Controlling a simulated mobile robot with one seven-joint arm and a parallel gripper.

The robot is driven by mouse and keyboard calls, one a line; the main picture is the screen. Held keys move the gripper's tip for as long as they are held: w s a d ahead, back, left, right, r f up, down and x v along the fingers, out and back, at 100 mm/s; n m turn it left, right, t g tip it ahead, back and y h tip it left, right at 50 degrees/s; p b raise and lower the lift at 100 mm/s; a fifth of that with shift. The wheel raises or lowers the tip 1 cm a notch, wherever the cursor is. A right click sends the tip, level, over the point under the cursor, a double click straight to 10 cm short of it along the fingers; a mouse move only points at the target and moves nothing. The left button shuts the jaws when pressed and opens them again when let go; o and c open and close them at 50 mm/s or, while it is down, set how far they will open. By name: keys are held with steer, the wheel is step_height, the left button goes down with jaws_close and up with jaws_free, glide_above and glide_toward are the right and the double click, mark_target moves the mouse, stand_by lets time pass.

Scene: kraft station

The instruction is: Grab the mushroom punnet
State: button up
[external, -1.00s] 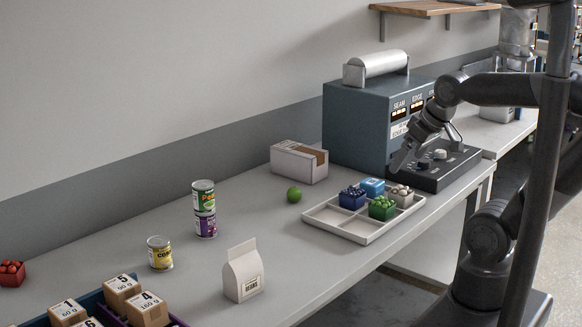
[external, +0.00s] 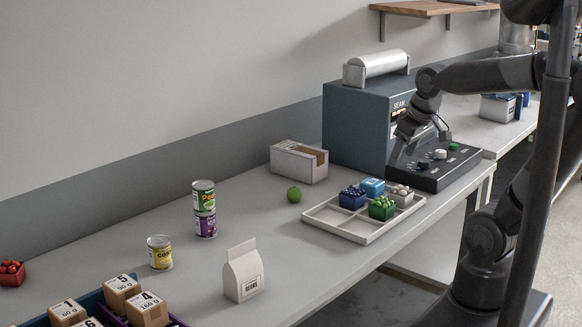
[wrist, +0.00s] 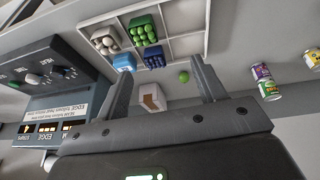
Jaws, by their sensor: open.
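The mushroom punnet (external: 400,194) is a small greyish box with pale round mushrooms on top. It sits in the right end of the white divided tray (external: 341,232). In the wrist view the mushroom punnet (wrist: 105,41) is at the upper left, in a corner compartment of the tray. My gripper (external: 410,172) is above and behind the tray, in front of the sealing machine, apart from the punnet. In the wrist view my gripper (wrist: 163,83) has its two fingers spread wide with nothing held between them.
A green punnet (external: 382,208), a dark blue punnet (external: 352,198) and a light blue box (external: 372,187) sit beside it. The sealing machine (external: 350,125) and its control panel (external: 436,172) stand close to my gripper. A green ball (external: 294,194) and white carton (external: 297,162) are left.

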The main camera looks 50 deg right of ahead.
steer(key=w+d+f+g, duration=0.35)
steer(key=w+d, duration=0.25)
steer(key=d, duration=0.2)
glide_toward(401, 190)
steer(key=shift+d+f+g+y, duration=0.1)
steer(key=shift+d+g+y, duration=0.25)
steer(key=shift+g, duration=0.1)
steer(key=shift+d+f, duration=0.15)
steer(key=shift+f, duration=0.15)
step_height(401, 190, down, 5)
steer(key=shift+w+r, duration=0.1)
steer(key=shift+r, duration=0.05)
steer(key=shift+w+f, duration=0.15)
steer(key=shift+f, duration=1.25)
steer(key=shift+w+f, duration=0.15)
steer(key=shift+f, duration=1.3)
steer(key=shift+c, duration=0.4)
steer(key=c, duration=0.7)
steer(key=shift+o, duration=0.2)
steer(key=shift+r, duration=0.1)
